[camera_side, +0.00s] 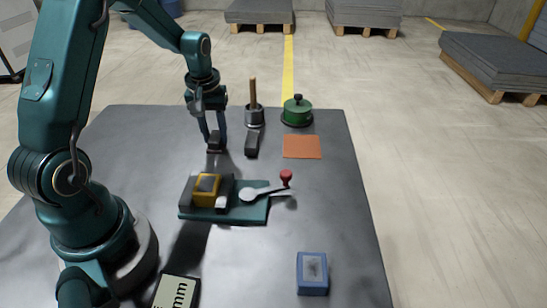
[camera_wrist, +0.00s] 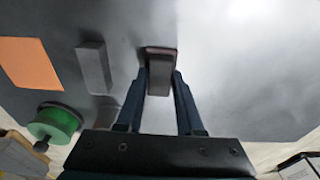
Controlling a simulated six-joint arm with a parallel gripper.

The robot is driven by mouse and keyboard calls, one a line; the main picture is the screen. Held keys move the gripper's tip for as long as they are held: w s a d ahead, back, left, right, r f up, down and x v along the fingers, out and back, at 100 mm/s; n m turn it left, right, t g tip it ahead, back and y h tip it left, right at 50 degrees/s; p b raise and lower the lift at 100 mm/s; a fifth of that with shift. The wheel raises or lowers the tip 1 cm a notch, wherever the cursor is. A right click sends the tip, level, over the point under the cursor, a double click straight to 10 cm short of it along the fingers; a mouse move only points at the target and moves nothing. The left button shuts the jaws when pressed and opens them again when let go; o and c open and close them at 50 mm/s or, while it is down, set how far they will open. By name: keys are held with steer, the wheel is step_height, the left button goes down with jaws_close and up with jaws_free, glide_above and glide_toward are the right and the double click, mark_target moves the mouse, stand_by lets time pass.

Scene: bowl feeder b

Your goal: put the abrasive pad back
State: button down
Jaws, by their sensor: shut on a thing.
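My gripper (camera_side: 215,138) is shut on a small dark block, seemingly the abrasive pad (camera_side: 217,149), over the back left part of the table. In the wrist view the pad (camera_wrist: 161,58) sits between the two fingertips (camera_wrist: 160,80), its far end sticking out beyond them. It is at or just above the table; I cannot tell whether it touches. A similar dark grey block (camera_side: 252,143) lies to its right, apart from it, and also shows in the wrist view (camera_wrist: 93,67). An orange square (camera_side: 302,147) lies flat farther right.
Behind stand a metal cup with a wooden handle (camera_side: 254,115) and a green lidded pot (camera_side: 297,113). A blue box (camera_side: 312,274) lies front right. The right-hand table is mostly clear.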

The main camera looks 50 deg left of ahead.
mark_target(214, 139)
steer(key=shift+f, duration=0.15)
steer(key=c, duration=0.5)
jaws_free()
steer(key=shift+c, duration=0.2)
step_height(214, 139, up, 11)
steer(key=s+d+r+m+t, duration=0.1)
steer(key=s+d+m+t, duration=0.1)
steer(key=s+d+m, duration=0.2)
steer(key=s+d+r+m+t+h, duration=0.1)
steer(key=s+d+r+m+t, duration=0.1)
steer(key=s+d+m, duration=0.3)
steer(key=s+d, duration=0.4)
steer(key=d, duration=0.4)
steer(key=shift+s+r+t, duration=0.25)
steer(key=shift+t, duration=0.05)
